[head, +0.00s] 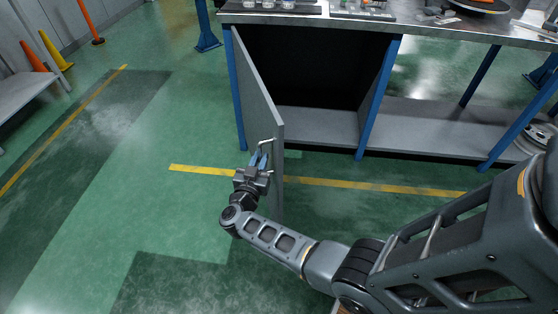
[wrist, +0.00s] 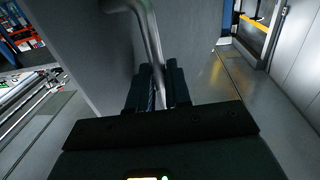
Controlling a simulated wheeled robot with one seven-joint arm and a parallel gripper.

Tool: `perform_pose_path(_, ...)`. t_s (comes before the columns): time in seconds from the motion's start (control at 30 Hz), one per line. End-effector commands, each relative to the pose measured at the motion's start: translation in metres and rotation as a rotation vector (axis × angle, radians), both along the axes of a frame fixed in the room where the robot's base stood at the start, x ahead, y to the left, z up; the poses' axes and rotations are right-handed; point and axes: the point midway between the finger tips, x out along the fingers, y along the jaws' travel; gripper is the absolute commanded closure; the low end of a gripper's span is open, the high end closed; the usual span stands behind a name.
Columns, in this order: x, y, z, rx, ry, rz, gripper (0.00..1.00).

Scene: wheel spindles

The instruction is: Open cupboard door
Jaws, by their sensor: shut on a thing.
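The grey cupboard door (head: 258,105) stands wide open, swung out from the left side of the workbench cupboard (head: 318,127). The dark inside of the cupboard is visible and looks empty. A metal bar handle (head: 266,144) is near the door's free edge. My gripper (head: 260,163) is at that handle, with its fingers around it. In the wrist view the handle (wrist: 150,40) runs down between the two dark fingers of my gripper (wrist: 157,85), which are shut on it. The door panel (wrist: 100,55) fills much of the wrist view behind the handle.
The bench top (head: 400,30) carries small parts and trays. A lower shelf (head: 430,123) is to the right of the cupboard, with a wheel (head: 538,140) at its far right. Green floor left of the door is clear. Orange and yellow cones (head: 55,50) stand at the upper left.

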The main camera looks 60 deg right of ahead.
Motion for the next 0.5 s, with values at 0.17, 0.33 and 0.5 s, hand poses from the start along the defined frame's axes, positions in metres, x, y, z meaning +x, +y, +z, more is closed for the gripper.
perform_pose_path(0.17, 0.035, 0.020, -0.004, 0.004, -0.008, -0.066, 1.00)
perform_pose_path(0.33, 0.061, 0.038, -0.004, 0.006, -0.009, -0.126, 1.00)
perform_pose_path(0.5, 0.083, 0.052, -0.003, 0.006, -0.008, -0.177, 1.00)
